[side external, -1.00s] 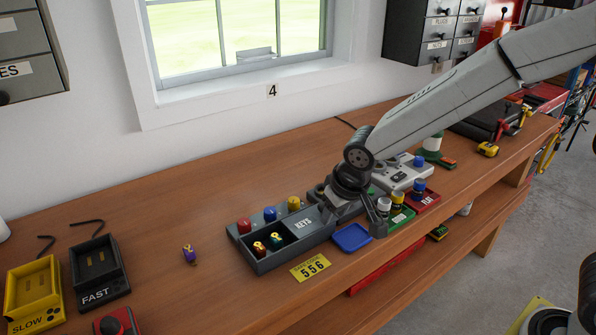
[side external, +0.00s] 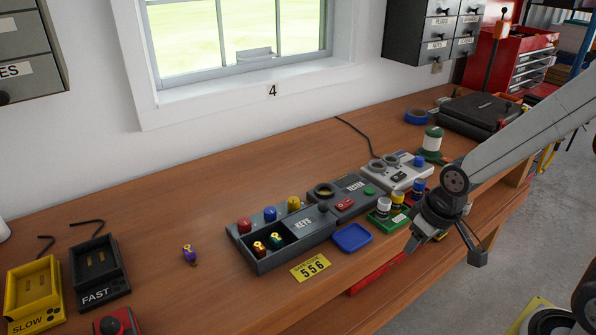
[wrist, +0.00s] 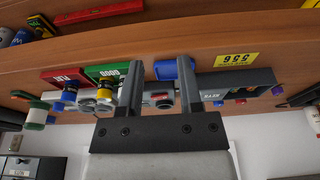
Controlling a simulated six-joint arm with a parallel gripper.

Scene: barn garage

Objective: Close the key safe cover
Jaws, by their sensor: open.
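The key safe (side external: 262,266) is a dark grey box on the workbench. Its cover (side external: 310,228), marked KEYS, lies over the right part. The left part is open and shows two small items, one red and yellow (side external: 259,248), one green and yellow (side external: 276,240). Red, blue and yellow knobs stand along its back. My gripper (side external: 444,252) is open and empty, out past the bench's front edge, right of the safe and apart from it. In the wrist view the safe (wrist: 262,80) appears upside down, right of my open fingers (wrist: 158,62).
A blue tray (side external: 352,238) and a yellow 556 tag (side external: 311,267) lie beside the safe. A grey tester (side external: 346,203) and a green tray of bottles (side external: 383,219) stand to its right. FAST (side external: 98,292) and SLOW (side external: 33,318) holders stand left. The bench behind the safe is clear.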

